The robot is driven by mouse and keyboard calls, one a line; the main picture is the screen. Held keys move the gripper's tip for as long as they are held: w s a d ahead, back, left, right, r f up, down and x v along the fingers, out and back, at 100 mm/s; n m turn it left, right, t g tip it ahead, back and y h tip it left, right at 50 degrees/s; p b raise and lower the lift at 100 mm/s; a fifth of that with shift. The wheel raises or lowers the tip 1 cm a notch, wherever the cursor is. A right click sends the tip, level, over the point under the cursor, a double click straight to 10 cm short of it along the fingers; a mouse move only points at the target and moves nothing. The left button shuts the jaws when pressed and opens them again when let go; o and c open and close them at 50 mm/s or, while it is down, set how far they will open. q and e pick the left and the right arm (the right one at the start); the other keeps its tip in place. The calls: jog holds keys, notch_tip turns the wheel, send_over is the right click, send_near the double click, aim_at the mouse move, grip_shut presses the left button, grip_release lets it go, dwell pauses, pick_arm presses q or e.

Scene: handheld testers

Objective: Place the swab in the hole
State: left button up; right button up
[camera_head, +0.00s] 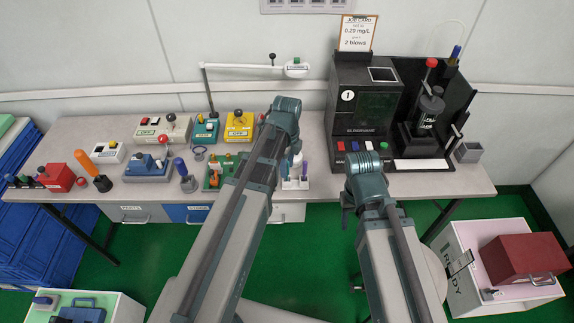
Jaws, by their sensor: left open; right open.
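I cannot clearly single out the swab or its hole at this size. A small white rack (294,184) holds slim upright pieces with blue and purple parts, partly hidden by my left arm. A green tray (213,184) with small orange and white pieces sits left of it. The end of my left gripper arm (285,112) is above the bench, over the rack area. The end of my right gripper arm (365,180) is in front of the dark tester (352,128). Both grippers are open; their fingers are mostly hidden behind the arm links. I see nothing held.
The grey bench (440,182) carries yellow (239,131), blue (147,172) and red (58,178) testers on its left. A black stand (424,112) is at right. A lamp arm (240,67) spans the back. A white crate with a red box (522,260) stands lower right.

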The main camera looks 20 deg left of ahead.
pick_arm(q)
jog(key=shift+r, duration=0.15)
notch_tip(320, 180, up, 12)
jog(key=p, duration=1.2)
jog(key=s+d+n+y, duration=0.1)
jog(key=s+d+n, duration=0.9)
jog(key=s+n, duration=0.4)
jog(key=shift+s+d+n, duration=0.15)
jog(key=shift+d+n, duration=0.1)
jog(key=shift+n, duration=0.95)
jog(key=shift+r, duration=0.1)
